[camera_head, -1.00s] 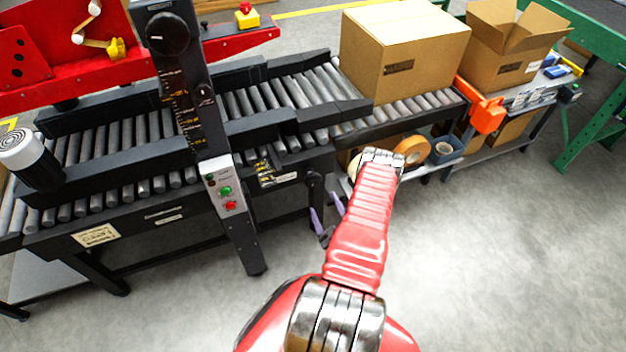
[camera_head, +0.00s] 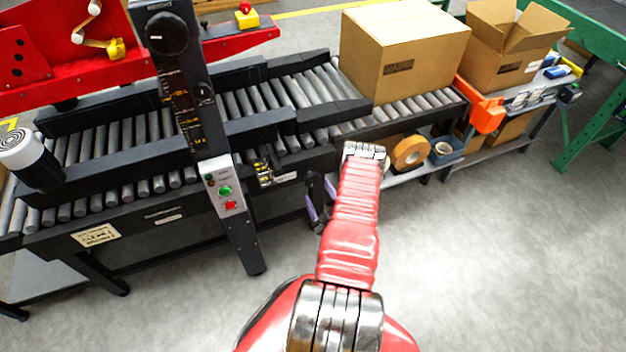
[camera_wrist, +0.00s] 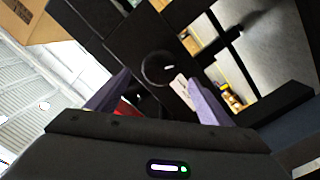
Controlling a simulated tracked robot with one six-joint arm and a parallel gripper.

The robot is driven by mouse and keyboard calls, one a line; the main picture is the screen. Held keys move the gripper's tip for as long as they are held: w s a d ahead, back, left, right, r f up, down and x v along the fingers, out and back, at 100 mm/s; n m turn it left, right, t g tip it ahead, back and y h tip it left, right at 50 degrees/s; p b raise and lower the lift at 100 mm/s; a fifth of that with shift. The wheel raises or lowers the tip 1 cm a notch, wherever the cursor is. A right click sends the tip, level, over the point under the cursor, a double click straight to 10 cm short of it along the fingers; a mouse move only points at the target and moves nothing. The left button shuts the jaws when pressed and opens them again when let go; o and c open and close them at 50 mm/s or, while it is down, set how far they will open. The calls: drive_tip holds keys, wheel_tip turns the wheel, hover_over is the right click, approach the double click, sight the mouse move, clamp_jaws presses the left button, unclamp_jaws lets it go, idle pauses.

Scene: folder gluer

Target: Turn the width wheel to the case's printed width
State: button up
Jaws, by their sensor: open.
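The width wheel, a round black knob with a pale mark, shows in the wrist view (camera_wrist: 158,68) on a dark machine part. My gripper (camera_wrist: 158,78) has its purple fingers open, one at each side of the wheel in that view; contact cannot be told. In the head view my gripper (camera_head: 320,202) is beside the conveyor's front side, and the wheel is mostly hidden there. A black width scale with yellow marks (camera_head: 264,170) is left of it. The closed cardboard case (camera_head: 405,55) sits on the rollers with a dark printed label (camera_head: 398,67), too small to read.
A black post (camera_head: 185,90) carries the height knob (camera_head: 168,33) and a panel with green and red buttons (camera_head: 225,191). An open carton (camera_head: 510,45), an orange tool (camera_head: 487,112) and tape rolls (camera_head: 409,152) are at the right. The floor in front is clear.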

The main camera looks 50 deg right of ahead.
sight(313, 182)
drive_tip(key=x, duration=0.7)
drive_tip(key=shift+w+d, duration=0.2)
drive_tip(key=shift+w, duration=0.1)
drive_tip(key=shift+c, duration=0.2)
